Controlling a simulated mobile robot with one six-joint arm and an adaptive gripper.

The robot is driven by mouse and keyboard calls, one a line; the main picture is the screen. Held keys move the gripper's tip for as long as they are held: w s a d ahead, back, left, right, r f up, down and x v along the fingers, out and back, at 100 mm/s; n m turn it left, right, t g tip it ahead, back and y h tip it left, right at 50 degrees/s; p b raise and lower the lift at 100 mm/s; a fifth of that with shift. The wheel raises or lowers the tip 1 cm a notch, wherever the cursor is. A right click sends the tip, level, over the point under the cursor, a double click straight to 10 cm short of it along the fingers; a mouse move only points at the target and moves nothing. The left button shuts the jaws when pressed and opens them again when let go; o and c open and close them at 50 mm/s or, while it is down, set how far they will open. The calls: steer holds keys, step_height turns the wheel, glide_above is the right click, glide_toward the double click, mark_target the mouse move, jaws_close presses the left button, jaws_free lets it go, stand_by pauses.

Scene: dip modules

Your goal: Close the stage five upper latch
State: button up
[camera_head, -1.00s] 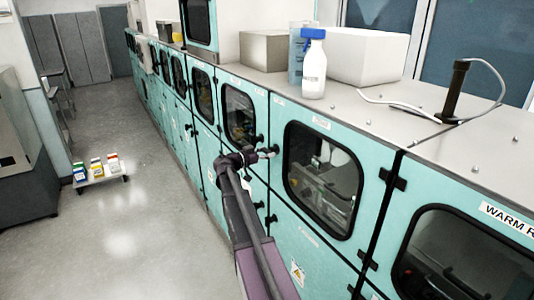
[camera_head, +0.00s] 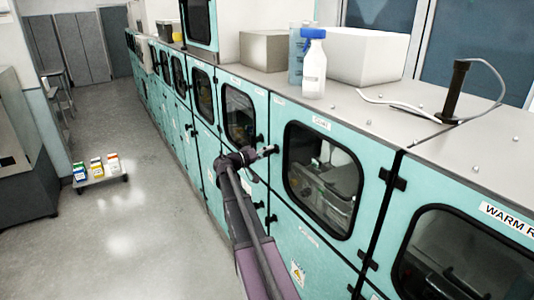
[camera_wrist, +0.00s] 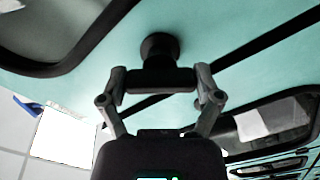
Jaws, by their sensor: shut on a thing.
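The latch is a black knob with a dark handle bar (camera_wrist: 160,48) on a teal door panel in the wrist view. My gripper (camera_wrist: 160,80) has one finger on each side of the handle bar and is shut on it. In the head view my gripper (camera_head: 264,152) is at the upper door seam, left of the large windowed door (camera_head: 322,180). The latch there is mostly hidden by the gripper, and its exact angle cannot be told. The panels around it look flush with the row.
Another black latch (camera_head: 271,219) sits lower on the same seam. Black hinges (camera_head: 392,180) mark the door's right side. A blue-capped bottle (camera_head: 313,70) and boxes stand on the cabinet top. A low cart (camera_head: 100,180) with small boxes stands on open floor at left.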

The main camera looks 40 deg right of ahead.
steer(key=n, duration=0.3)
steer(key=shift+n, duration=2.2)
steer(key=o, duration=0.9)
steer(key=shift+w+a, duration=0.2)
steer(key=shift+a, duration=1.8)
steer(key=shift+w+a, duration=0.25)
steer(key=shift+a, duration=1.75)
steer(key=shift+w+a, duration=0.2)
steer(key=shift+a, duration=1.8)
